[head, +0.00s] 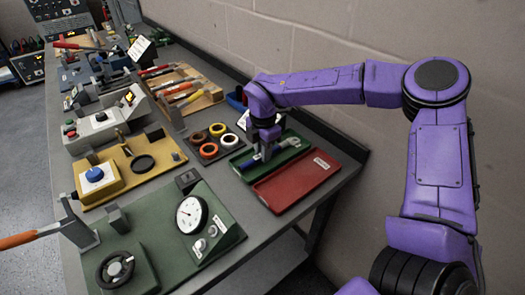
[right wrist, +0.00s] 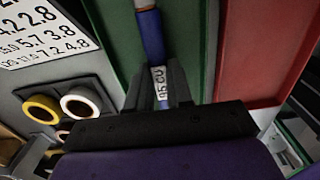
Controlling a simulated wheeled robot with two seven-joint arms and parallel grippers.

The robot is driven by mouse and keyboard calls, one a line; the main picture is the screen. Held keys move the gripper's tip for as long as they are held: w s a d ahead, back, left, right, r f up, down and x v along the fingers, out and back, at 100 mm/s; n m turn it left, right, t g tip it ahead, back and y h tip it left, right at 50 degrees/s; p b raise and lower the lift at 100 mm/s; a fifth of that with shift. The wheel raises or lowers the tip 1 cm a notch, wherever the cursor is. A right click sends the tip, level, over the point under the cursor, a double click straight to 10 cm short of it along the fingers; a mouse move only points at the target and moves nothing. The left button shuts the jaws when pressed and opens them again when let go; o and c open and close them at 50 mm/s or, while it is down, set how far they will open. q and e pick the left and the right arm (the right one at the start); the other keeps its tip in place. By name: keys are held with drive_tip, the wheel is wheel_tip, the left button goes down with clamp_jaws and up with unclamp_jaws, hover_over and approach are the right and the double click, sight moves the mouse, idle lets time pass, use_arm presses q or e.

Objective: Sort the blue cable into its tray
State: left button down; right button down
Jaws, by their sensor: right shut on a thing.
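My right gripper (head: 262,158) is over the green tray (head: 304,135), pointing down. In the right wrist view, its fingers (right wrist: 160,92) are shut on the blue cable (right wrist: 151,38), which has a white label reading "95 CU" and a pale end. The cable runs along the green tray (right wrist: 109,28); I cannot tell whether it touches the tray floor. In the head view my gripper hides part of the cable. My left gripper is not in view.
A red tray (head: 300,183) lies beside the green one, nearer the bench edge. A holder with several coloured tape rolls (head: 208,150) stands to the left. A green panel with a dial gauge (head: 191,214) is in front. The wall (head: 300,60) runs behind.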

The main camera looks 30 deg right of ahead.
drive_tip(key=shift+f+b, duration=0.25)
drive_tip(key=shift+b, duration=0.05)
idle(0.5)
drive_tip(key=c, duration=0.9)
unclamp_jaws()
drive_tip(key=shift+c, duration=0.2)
drive_tip(key=shift+r, duration=0.1)
drive_tip(key=shift+r+p, duration=2.4)
drive_tip(key=shift+r, duration=1.15)
drive_tip(key=shift+f, duration=0.1)
drive_tip(key=shift+a, duration=0.1)
